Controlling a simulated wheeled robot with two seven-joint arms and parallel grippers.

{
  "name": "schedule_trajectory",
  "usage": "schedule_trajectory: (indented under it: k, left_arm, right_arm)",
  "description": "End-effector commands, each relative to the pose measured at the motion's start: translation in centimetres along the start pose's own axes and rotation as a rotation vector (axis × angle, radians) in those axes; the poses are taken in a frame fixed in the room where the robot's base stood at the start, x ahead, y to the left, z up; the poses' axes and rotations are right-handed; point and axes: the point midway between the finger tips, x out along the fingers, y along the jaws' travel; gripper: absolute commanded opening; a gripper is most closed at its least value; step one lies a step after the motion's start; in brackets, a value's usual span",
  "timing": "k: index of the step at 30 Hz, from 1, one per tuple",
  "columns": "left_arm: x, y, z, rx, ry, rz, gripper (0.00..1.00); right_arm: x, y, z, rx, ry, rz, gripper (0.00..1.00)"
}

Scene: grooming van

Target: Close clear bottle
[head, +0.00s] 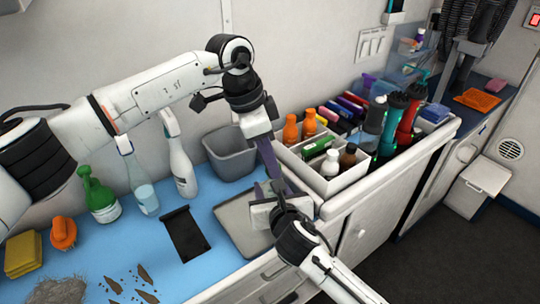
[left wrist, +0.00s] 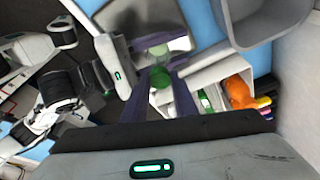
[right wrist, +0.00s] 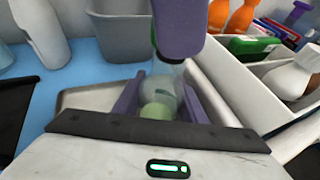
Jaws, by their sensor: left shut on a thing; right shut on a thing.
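A clear bottle (right wrist: 160,90) with a pale green lower part stands between the purple fingers of my right gripper (right wrist: 158,103), which is shut on it. My left gripper (left wrist: 162,90) is shut on a round green cap (left wrist: 160,76). In the right wrist view the left gripper's purple finger (right wrist: 180,28) is directly above the bottle's top. I cannot tell whether cap and bottle touch. In the head view my left gripper (head: 272,170) comes down from above and my right gripper (head: 274,192) from the front; the bottle is hidden there by the fingers.
Below the grippers is a grey tray (head: 236,222) on the blue counter (head: 207,268). A grey bin (head: 230,143) stands behind. A white divided organizer (head: 320,187) with bottles is close on the right.

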Motion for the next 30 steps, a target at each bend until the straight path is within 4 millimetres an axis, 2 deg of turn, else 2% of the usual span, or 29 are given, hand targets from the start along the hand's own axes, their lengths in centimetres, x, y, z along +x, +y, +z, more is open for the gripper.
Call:
schedule_trajectory:
  k: [5,30]
  left_arm:
    - [0.9,0.0,0.3,0.001,0.000,0.001,0.05]
    - [1.5,0.0,0.5,0.001,0.001,0.001,0.05]
  right_arm:
    - [0.0,0.0,0.0,0.000,0.000,0.000,0.00]
    - [0.0,0.0,0.0,0.000,0.000,0.000,0.00]
